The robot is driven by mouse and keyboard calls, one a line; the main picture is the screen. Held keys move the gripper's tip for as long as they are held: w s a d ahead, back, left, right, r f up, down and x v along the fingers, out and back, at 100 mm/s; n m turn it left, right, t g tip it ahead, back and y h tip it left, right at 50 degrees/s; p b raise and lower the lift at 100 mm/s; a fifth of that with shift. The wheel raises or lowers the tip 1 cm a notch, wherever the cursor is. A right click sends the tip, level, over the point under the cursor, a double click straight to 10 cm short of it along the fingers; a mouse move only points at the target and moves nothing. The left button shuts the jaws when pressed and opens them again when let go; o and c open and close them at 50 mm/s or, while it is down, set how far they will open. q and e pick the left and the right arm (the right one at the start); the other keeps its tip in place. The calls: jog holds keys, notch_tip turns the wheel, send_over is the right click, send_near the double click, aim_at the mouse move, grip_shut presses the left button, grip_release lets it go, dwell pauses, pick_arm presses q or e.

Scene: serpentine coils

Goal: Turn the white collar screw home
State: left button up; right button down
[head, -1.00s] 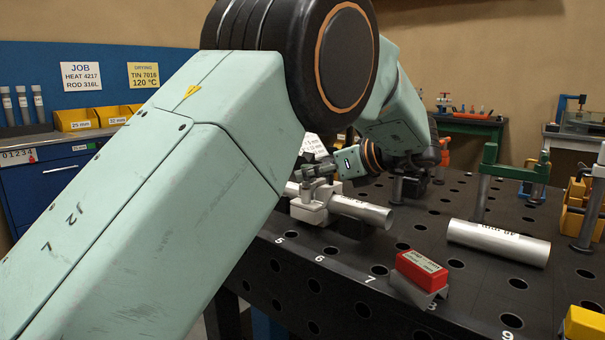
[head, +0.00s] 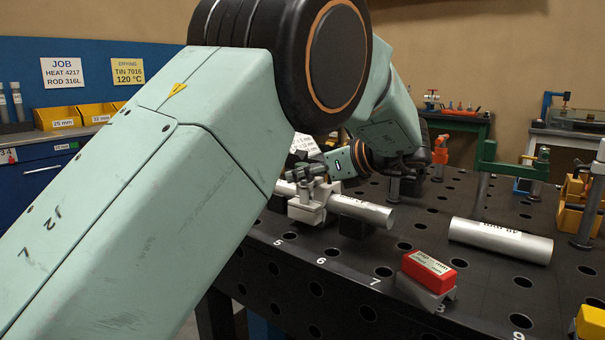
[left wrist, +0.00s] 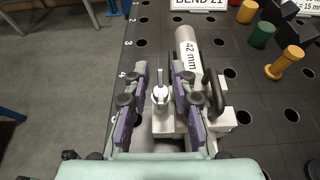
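A white collar (head: 311,203) sits around a silver tube (head: 368,212) on the black table; in the left wrist view the collar (left wrist: 196,143) is below the tube (left wrist: 187,48) marked 42 mm. The white collar screw (left wrist: 160,97) stands up with a thin bar on top. My left gripper (left wrist: 161,86) reaches over it, with one finger on each side of the screw. Narrow gaps seem to show between fingers and screw, so it looks open. My right gripper is not in view.
A dark clamp handle (left wrist: 213,88) rises close to the right finger. A red block (head: 428,268) on a grey support and a loose silver tube (head: 500,241) lie right of the collar. A green clamp (head: 490,168) stands behind. Bare table with holes lies between them.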

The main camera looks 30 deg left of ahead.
pick_arm(q)
jog(key=shift+d, duration=0.1)
jog(key=c, duration=0.3)
grip_shut()
jog(key=shift+f, duration=0.1)
